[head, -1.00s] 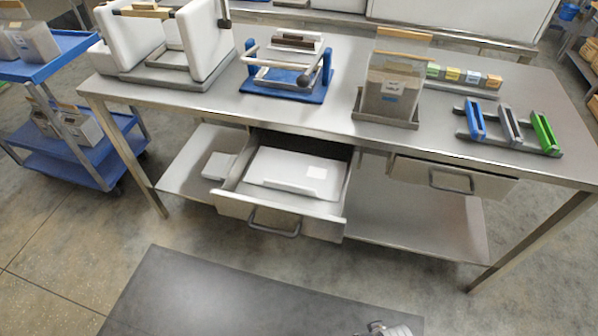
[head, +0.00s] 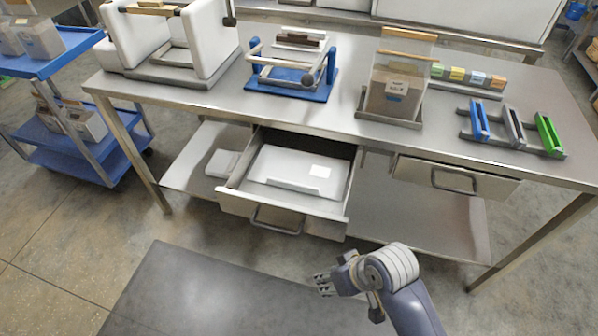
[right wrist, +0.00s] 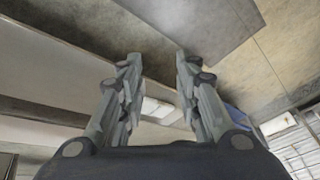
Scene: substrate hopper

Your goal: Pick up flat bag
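A flat pale grey bag with a white label (head: 298,170) lies in the open drawer (head: 262,205) under the workbench. My right gripper (head: 322,284) is in front of the drawer and lower in the head view, apart from the bag. In the right wrist view my right gripper (right wrist: 157,68) has its two fingers spread with a gap between them and nothing held. A pale patch shows between the fingers there; I cannot tell whether it is the bag. My left gripper is in neither view.
The steel workbench (head: 350,130) carries a blue frame fixture (head: 290,85), a bag in a stand (head: 395,90) and coloured clips. A closed drawer (head: 455,178) is at right. A dark flat surface (head: 190,290) lies in front. A blue cart (head: 65,75) stands at left.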

